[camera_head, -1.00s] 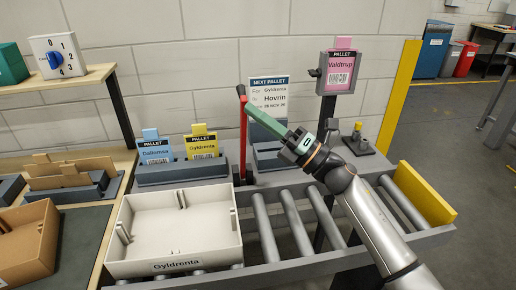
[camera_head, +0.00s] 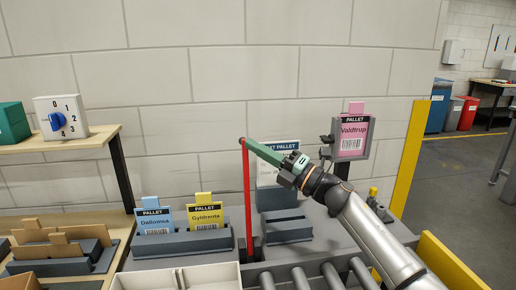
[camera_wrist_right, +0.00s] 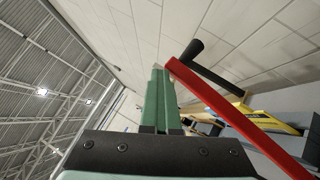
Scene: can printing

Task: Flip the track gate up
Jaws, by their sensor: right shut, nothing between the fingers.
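The track gate is a red bar (camera_head: 247,195) that stands about upright behind the roller track, its foot in a dark bracket. In the right wrist view the red bar (camera_wrist_right: 232,112) runs diagonally, with a black handle (camera_wrist_right: 185,51) sticking out at its top end. My right gripper (camera_head: 250,146) has green fingers that are shut and empty. Its fingertips are at the top of the bar, and in the wrist view the fingers (camera_wrist_right: 160,75) lie close beside the bar's end. I cannot tell if they touch. My left gripper is not in view.
A cream tray (camera_head: 205,276) sits on the track, left of the rollers (camera_head: 298,280). A grey rack (camera_head: 180,243) holds blue and yellow pallet cards. A pink Valdtrup card (camera_head: 353,137) stands in a holder right of my gripper. A yellow post (camera_head: 408,155) stands farther right.

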